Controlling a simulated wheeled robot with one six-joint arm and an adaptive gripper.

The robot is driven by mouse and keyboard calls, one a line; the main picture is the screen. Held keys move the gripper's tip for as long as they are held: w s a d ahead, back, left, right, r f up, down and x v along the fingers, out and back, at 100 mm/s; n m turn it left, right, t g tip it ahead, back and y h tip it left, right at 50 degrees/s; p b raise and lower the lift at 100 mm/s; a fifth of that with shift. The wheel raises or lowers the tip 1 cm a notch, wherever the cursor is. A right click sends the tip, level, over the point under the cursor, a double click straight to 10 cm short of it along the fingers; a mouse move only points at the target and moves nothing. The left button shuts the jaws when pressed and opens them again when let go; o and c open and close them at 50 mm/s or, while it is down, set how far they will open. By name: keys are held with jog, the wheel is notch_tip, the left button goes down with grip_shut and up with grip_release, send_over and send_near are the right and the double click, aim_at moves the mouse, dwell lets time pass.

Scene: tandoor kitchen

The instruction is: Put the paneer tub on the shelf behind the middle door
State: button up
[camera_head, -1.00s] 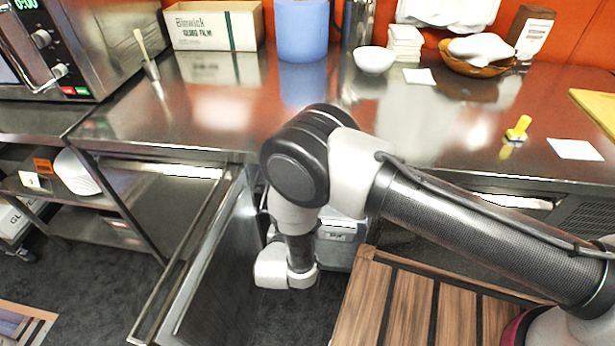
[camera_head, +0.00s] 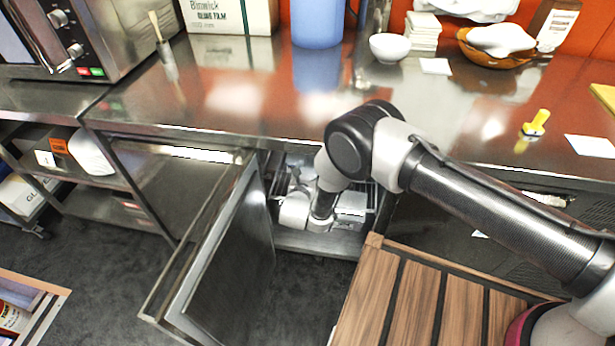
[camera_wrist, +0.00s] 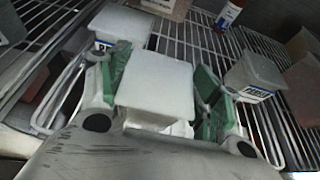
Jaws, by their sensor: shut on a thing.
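A white square-lidded tub (camera_wrist: 155,85) is between the green-padded fingers of my gripper (camera_wrist: 165,82) in the wrist view. The fingers are shut on its sides. Its front label is not visible, so I cannot read whether it is paneer. It is inside the undercounter cabinet, over a wire shelf (camera_wrist: 185,38); I cannot tell whether it touches the wires. The cabinet door (camera_head: 228,262) stands open to the left of my arm. In the head view my gripper's fingers are hidden behind my wrist.
Another labelled white tub (camera_wrist: 118,27) stands close on the left, and a similar one (camera_wrist: 254,76) close on the right. A slatted wooden surface (camera_head: 400,295) lies right of the opening; the steel counter (camera_head: 250,105) is above.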

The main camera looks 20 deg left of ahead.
jog(key=o, duration=1.2)
jog(key=shift+f, duration=0.1)
jog(key=shift+s, duration=0.1)
jog(key=v, duration=1.2)
